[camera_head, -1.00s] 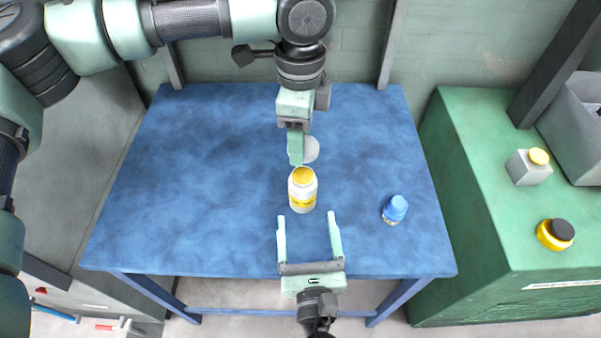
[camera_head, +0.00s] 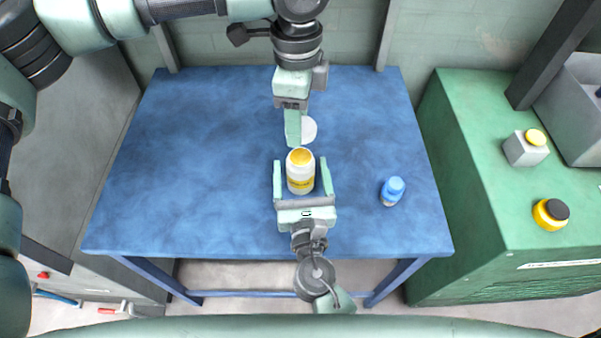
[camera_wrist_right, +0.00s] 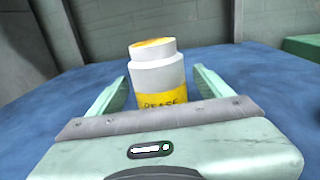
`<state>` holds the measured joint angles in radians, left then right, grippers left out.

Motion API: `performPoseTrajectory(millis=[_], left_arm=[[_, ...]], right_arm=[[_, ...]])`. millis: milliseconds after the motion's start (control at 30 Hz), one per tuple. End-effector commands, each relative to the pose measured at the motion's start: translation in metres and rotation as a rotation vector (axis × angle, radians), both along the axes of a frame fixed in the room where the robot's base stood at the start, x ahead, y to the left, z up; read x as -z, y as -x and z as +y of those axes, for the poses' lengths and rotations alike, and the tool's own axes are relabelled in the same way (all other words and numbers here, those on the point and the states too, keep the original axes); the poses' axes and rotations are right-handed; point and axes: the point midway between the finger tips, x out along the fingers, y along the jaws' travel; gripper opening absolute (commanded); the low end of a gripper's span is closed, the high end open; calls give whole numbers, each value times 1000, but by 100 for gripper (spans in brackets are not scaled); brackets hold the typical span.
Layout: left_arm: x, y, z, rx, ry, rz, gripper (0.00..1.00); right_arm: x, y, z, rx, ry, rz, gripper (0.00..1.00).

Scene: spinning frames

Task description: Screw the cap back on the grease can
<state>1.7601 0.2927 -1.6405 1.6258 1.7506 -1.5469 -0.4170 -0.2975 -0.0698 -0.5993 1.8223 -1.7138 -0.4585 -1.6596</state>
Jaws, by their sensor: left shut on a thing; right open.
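The grease can (camera_head: 300,180) stands upright on the blue table, white with a yellow label. Its top shows yellow-orange, uncapped; it also shows in the right wrist view (camera_wrist_right: 158,78). My right gripper (camera_head: 301,163) is open, with one finger on each side of the can. Gaps show between the fingers and the can in the right wrist view (camera_wrist_right: 160,85). My left gripper (camera_head: 293,140) points down just behind and above the can, shut on the white round cap (camera_head: 309,130). The cap shows to the right of the fingers, which partly hide it.
A small blue bottle (camera_head: 393,191) stands on the blue table (camera_head: 190,180) to the right of the can. A green cabinet (camera_head: 470,170) at the right bears a grey box with a yellow button (camera_head: 527,148) and a yellow jar with a dark lid (camera_head: 550,214). The table's left side is clear.

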Motion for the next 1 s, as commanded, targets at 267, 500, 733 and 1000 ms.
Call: performPoseTrajectory(millis=[267, 500, 733, 1000], left_arm=[[0, 0, 0, 0, 0, 0, 12], [0, 0, 0, 0, 0, 0, 12], [0, 0, 0, 0, 0, 0, 12], [0, 0, 0, 0, 0, 0, 12]], right_arm=[[0, -27, 3, 0, -1, 0, 79], [0, -30, 3, 0, 0, 1, 79], [0, -29, 3, 0, 0, 1, 43], [0, -29, 3, 0, 0, 1, 0]])
